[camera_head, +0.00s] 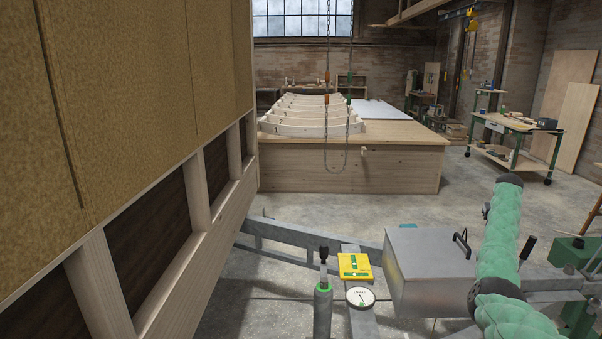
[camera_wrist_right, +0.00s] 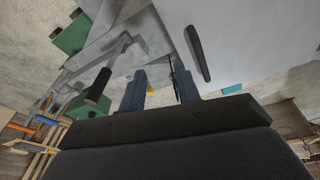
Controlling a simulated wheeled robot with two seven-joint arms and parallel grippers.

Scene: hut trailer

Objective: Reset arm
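My right arm (camera_head: 500,240), in a green padded sleeve, rises at the right of the head view beside a grey metal box with a black handle (camera_head: 460,243). I cannot make out its gripper in the head view. In the right wrist view my right gripper (camera_wrist_right: 161,88) shows two dark, spread fingers with nothing clearly held between them. The box's black handle (camera_wrist_right: 198,53) lies just beyond the fingers; a black grip on a lever (camera_wrist_right: 97,87) is to their left. My left arm and gripper are not in view.
A wood-framed hut wall (camera_head: 130,200) fills the left. The trailer drawbar (camera_head: 300,238) carries a yellow level (camera_head: 355,266), a round white gauge (camera_head: 360,297) and a black-knobbed post (camera_head: 323,300). A wooden platform (camera_head: 350,170) and a green workbench (camera_head: 515,125) stand farther back, with open floor before them.

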